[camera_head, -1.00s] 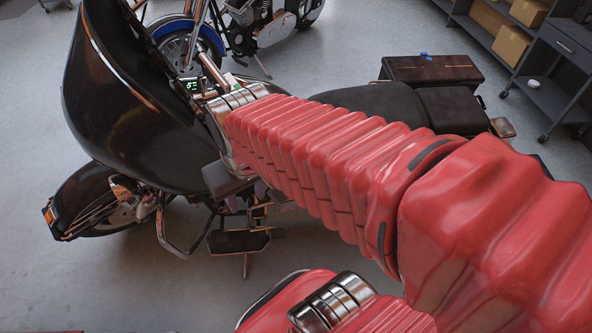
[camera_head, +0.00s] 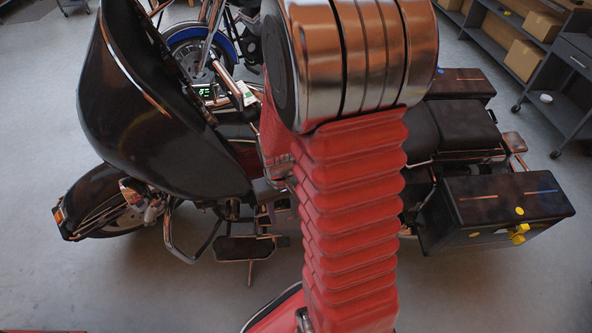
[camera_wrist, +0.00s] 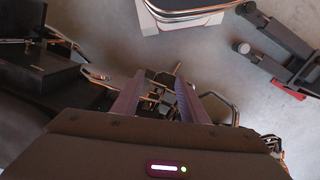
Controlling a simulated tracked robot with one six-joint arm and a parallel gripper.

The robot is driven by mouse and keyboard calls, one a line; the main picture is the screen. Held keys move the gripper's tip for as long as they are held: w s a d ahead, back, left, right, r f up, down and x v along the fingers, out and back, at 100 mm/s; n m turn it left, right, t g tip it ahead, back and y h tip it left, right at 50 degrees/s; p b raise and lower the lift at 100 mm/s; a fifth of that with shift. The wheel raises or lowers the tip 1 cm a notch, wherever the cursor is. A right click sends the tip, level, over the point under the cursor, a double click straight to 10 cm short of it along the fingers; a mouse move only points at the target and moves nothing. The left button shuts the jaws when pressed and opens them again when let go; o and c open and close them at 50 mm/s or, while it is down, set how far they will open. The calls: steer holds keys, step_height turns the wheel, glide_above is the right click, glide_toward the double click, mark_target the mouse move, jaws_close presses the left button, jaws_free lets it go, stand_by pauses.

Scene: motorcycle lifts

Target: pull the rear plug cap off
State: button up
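The black motorcycle (camera_head: 130,130) stands across the head view, its front wheel to the left. My arm covers its middle, and my gripper is hidden in that view. In the wrist view, the two fingers of my gripper (camera_wrist: 158,98) are apart, with nothing held between them. Beyond and between them are metal bars and dark parts of the motorcycle (camera_wrist: 157,92). I cannot make out the rear plug cap in either view.
A black side case (camera_head: 510,195) with a yellow latch (camera_head: 518,234) juts out at the right. Another motorcycle with a blue fender (camera_head: 196,32) stands behind. Shelves with boxes (camera_head: 535,60) are at the upper right. Grey floor is open at the lower left.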

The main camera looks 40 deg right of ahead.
steer(key=w+d+f+t+h, duration=0.1)
steer(key=d+f+t, duration=0.25)
steer(key=f, duration=0.85)
steer(key=d+f+t+h, duration=0.2)
steer(key=d+f, duration=0.3)
steer(key=f, duration=0.8)
steer(key=w+d+f+t+h, duration=0.15)
steer(key=d+f, duration=0.25)
steer(key=f, duration=0.8)
steer(key=w+d+r+t+h, duration=0.2)
steer(key=r+t, duration=0.2)
steer(key=r, duration=0.3)
steer(key=w+d+r+n+t+h, duration=0.1)
steer(key=w+d+r+t+h, duration=0.1)
steer(key=r+t, duration=0.2)
step_height(320, 180, up, 4)
steer(key=shift+w+f+t, duration=0.15)
steer(key=shift+w+t, duration=0.15)
steer(key=shift+w+d+h, duration=0.1)
steer(key=shift+h, duration=0.15)
steer(key=x, duration=1.3)
steer(key=shift+w+d, duration=0.15)
steer(key=shift+w, duration=0.1)
